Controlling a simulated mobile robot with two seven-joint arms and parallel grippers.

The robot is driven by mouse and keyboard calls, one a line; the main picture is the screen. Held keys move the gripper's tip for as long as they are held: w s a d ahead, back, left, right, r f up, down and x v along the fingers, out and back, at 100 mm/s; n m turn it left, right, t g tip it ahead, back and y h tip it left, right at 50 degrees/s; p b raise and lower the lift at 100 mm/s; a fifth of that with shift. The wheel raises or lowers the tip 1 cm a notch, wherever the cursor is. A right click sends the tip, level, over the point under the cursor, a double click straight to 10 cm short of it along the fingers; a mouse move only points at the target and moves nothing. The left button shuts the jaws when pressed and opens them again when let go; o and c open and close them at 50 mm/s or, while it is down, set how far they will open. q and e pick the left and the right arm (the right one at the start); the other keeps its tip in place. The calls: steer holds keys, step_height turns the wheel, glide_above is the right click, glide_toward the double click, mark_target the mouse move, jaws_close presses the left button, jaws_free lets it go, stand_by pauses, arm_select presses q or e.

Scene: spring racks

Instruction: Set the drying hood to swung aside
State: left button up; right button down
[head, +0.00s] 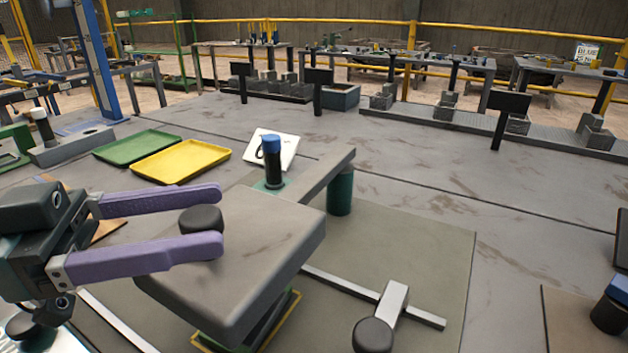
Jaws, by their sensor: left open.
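The drying hood (260,245) is a thick grey slab with rounded edges, joined to an arm (318,180) that reaches back to a green post (340,192). A round black knob (200,217) stands on its top. The hood lies over a green base with a yellow rim (285,318), hiding most of it. My left gripper (219,219) is open, its two purple fingers on either side of the knob. I cannot tell whether they touch it. My right gripper is not in view.
A blue-capped black cylinder (273,165) stands behind the hood, before a white card (287,147). Yellow (180,160) and green (135,147) trays lie at back left. A metal slider (394,298) with a black knob (373,336) sits right of the hood. The mat (425,250) beyond is clear.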

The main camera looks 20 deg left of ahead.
arm_select(q)
steer(key=shift+w+d, duration=0.45)
steer(key=shift+d, duration=0.05)
jaws_close()
stand_by(0.3)
stand_by(0.8)
